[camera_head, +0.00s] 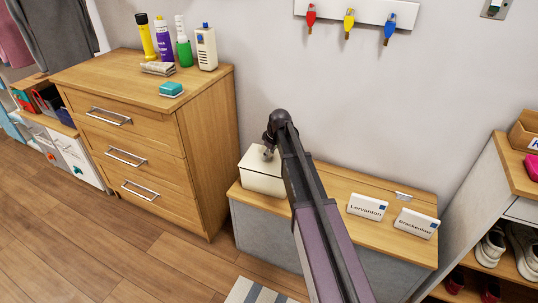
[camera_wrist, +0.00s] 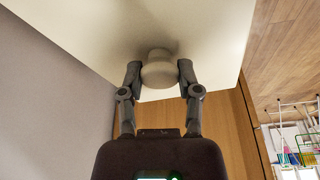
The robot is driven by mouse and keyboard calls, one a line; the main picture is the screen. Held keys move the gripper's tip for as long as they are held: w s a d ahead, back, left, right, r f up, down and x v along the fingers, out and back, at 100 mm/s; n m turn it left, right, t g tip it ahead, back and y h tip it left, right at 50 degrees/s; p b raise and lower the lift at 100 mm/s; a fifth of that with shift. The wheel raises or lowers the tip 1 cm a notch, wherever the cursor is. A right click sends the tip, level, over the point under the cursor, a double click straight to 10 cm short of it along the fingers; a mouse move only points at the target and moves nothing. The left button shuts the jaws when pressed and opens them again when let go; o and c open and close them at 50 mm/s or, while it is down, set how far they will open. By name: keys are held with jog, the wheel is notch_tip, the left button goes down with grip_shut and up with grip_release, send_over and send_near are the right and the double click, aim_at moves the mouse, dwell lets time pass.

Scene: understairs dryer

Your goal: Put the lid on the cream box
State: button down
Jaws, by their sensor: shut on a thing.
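The cream box (camera_head: 262,186) stands at the left end of the wooden bench top. Its cream lid (camera_head: 252,162) is level at the top of the box, partly hidden by my arm. I cannot tell whether the lid rests fully on the rim. In the wrist view the lid (camera_wrist: 85,35) fills the upper part, with a round pale knob (camera_wrist: 158,76) in its middle. My gripper (camera_wrist: 159,70) is shut on this knob, one finger on each side. In the head view my gripper (camera_head: 268,151) is over the lid, small and partly hidden.
A wooden drawer chest (camera_head: 150,130) stands close left of the box, with bottles and a teal sponge (camera_head: 171,88) on top. Two white name signs (camera_head: 367,207) stand to the right on the bench (camera_head: 330,180). A shoe rack (camera_head: 500,220) is at far right. The wall is behind.

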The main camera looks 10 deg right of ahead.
jog(key=shift+c, duration=1.1)
grip_release()
jog(key=shift+o, duration=1.1)
jog(key=shift+r, duration=0.1)
jog(key=shift+r+p, duration=3.4)
jog(key=shift+p, duration=0.15)
grip_shut()
